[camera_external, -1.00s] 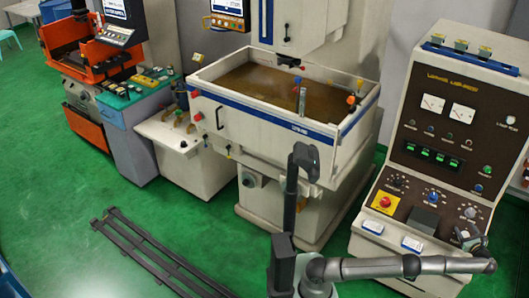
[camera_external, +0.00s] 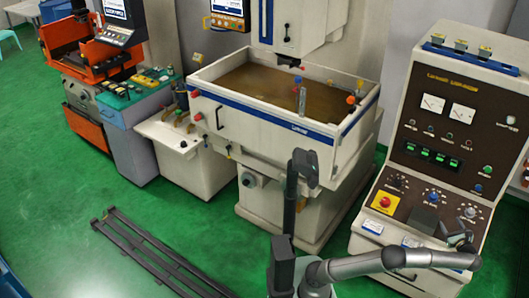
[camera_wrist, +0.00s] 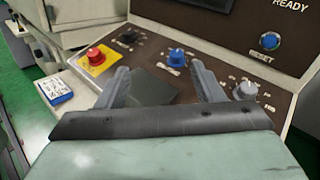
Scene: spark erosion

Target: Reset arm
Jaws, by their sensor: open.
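My gripper (camera_external: 458,240) is in front of the control cabinet's sloped panel (camera_external: 400,205), at the lower right of the external view. In the wrist view its two grey fingers (camera_wrist: 162,82) stand wide apart, open and empty. Between and beyond them lies a dark flat block (camera_wrist: 152,88) on the panel; it also shows in the external view (camera_external: 425,219). Contact between the fingers and the panel cannot be told. My arm reaches right from its base at the bottom of the external view.
A machine with a brown-filled tank (camera_external: 265,85) stands at the centre. Black floor rails (camera_external: 150,250) lie at left; green floor (camera_external: 50,200) is free there.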

